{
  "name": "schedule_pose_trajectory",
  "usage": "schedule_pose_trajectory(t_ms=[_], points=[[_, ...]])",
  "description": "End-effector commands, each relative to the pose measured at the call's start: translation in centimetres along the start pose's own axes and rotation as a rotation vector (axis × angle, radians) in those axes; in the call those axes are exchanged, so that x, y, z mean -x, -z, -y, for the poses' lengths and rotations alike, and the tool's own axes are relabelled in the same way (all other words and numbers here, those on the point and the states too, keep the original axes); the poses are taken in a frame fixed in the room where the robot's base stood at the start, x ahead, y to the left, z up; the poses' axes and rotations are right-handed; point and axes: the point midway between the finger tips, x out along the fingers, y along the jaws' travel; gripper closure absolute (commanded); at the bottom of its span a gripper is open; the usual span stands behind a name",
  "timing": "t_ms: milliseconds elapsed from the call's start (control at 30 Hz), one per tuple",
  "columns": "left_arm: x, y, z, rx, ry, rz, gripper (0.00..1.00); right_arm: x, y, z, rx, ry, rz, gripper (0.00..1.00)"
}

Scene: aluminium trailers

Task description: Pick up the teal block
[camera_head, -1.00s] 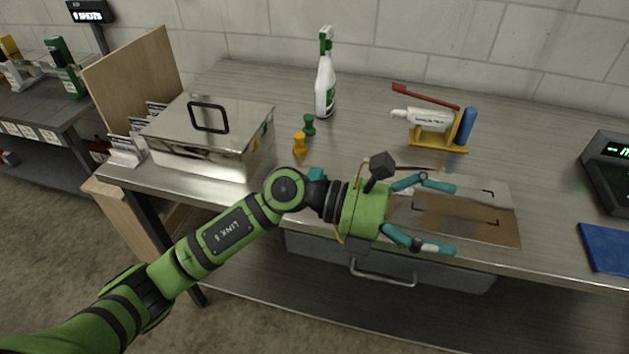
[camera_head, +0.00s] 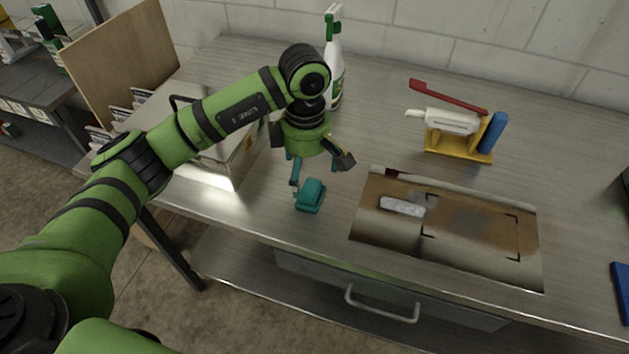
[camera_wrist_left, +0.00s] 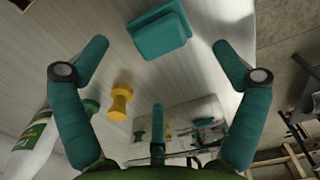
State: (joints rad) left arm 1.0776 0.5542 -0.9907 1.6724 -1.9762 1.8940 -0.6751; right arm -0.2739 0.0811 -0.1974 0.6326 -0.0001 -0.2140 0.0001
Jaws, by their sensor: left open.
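The teal block (camera_head: 311,195) lies on the grey counter near its front edge, left of the brown-and-metal panel. In the left wrist view the teal block (camera_wrist_left: 158,32) shows at the top middle, beyond the fingers. My left gripper (camera_head: 312,174) points down just above and behind the block, with its teal fingers apart and nothing between them. In the left wrist view my left gripper (camera_wrist_left: 160,48) has its fingertips spread to either side of the block's near end, apart from it. My right gripper is not in view.
A shiny metal box (camera_head: 235,160) stands left of the gripper. A white spray bottle (camera_head: 334,75) stands behind it. A yellow peg (camera_wrist_left: 120,101) is near the fingers. The panel (camera_head: 470,262) bears a small pale piece (camera_head: 402,206). A yellow stand (camera_head: 460,147) is at the back right.

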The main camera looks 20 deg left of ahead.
Motion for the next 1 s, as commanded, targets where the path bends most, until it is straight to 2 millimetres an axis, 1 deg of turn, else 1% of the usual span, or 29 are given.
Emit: schedule_pose_trajectory(t_ms=[33,100,200,267,300,400,500,600,667,700,767,800,867,900,1000], points=[[-0.3,-0.2,0.1,-0.001,0.004,0.002,0.04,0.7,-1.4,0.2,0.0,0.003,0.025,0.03],[-1.0,-0.5,0.1,-0.001,0.003,0.002,0.04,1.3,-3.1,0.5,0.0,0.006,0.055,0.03],[-2.3,-1.1,0.3,-0.002,0.007,0.004,0.04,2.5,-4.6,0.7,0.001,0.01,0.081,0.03],[-3.2,-1.6,0.3,-0.002,0.006,0.004,0.04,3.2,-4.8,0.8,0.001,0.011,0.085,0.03],[-3.9,-1.4,0.3,0.001,0.004,0.003,0.04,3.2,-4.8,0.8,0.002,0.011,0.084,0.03],[-5.1,-1.4,0.2,0.0,0.002,0.003,0.04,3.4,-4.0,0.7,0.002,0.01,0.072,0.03],[-5.6,-1.5,0.2,-0.002,0.0,0.004,0.04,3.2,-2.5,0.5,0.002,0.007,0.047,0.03],[-5.7,-1.4,0.2,-0.002,-0.001,0.004,0.04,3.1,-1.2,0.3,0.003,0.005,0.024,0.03],[-5.7,-1.4,0.2,-0.002,-0.001,0.004,0.04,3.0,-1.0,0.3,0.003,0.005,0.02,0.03],[-5.7,-1.4,0.2,-0.002,-0.001,0.004,0.08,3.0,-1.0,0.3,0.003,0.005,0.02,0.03],[-5.7,-1.4,0.2,-0.002,-0.001,0.004,0.32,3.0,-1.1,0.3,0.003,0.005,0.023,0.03],[-5.6,-1.4,0.2,-0.002,-0.001,0.004,0.48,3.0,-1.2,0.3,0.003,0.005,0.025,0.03],[-5.6,-1.4,0.1,-0.001,-0.001,0.004,0.72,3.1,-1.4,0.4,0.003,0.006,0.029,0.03],[-5.6,-1.4,0.2,-0.001,-0.001,0.004,0.75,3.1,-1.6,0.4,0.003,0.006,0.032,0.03],[-5.7,-1.4,0.2,-0.001,-0.001,0.004,0.75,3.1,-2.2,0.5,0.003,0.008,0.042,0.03]])
